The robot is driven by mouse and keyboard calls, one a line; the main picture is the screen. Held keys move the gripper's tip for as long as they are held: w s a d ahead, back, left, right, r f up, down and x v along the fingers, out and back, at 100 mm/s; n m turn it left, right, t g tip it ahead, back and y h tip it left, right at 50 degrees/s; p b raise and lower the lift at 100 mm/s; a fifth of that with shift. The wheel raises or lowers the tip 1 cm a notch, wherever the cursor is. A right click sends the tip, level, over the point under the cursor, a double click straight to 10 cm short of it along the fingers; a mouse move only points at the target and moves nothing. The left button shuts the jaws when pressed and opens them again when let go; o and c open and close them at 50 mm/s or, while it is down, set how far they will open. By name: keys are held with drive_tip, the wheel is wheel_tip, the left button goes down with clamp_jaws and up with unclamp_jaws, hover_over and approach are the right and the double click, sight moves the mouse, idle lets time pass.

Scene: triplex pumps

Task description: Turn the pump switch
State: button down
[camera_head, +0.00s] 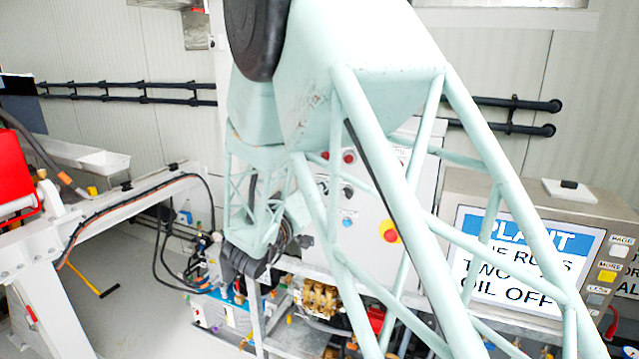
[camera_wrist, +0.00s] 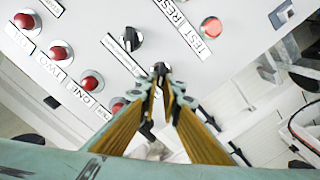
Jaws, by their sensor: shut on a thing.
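The control panel (camera_head: 365,215) is a light grey upright box, partly behind my lattice arm. In the wrist view the panel face (camera_wrist: 235,50) fills the upper part, tilted in the picture. My gripper (camera_wrist: 162,82) has its yellow-brown fingers close together at the panel, shut on a small dark knob (camera_wrist: 160,68), apparently a switch; its label cannot be read. A separate black rotary switch (camera_wrist: 127,40) with a white pointer line sits just up and left of the fingertips, apart from them. In the head view the fingertips are hard to make out behind my arm.
Red buttons (camera_wrist: 59,52) with labels such as ONE and TWO line the panel's left. A lit red button (camera_wrist: 211,27) is near a TEST RESET label. The head view shows a red-and-yellow stop button (camera_head: 391,232), a plant sign screen (camera_head: 520,262) and brass pump parts (camera_head: 318,297).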

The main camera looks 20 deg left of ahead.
drive_tip(key=shift+n, duration=0.5)
drive_tip(key=c, duration=2.8)
unclamp_jaws()
drive_tip(key=shift+s, duration=0.1)
drive_tip(key=shift+s+a, duration=0.15)
drive_tip(key=shift+s, duration=1.8)
drive_tip(key=shift+s+a, duration=0.2)
drive_tip(key=shift+s, duration=1.8)
drive_tip(key=shift+s+a, duration=0.15)
drive_tip(key=shift+s, duration=1.8)
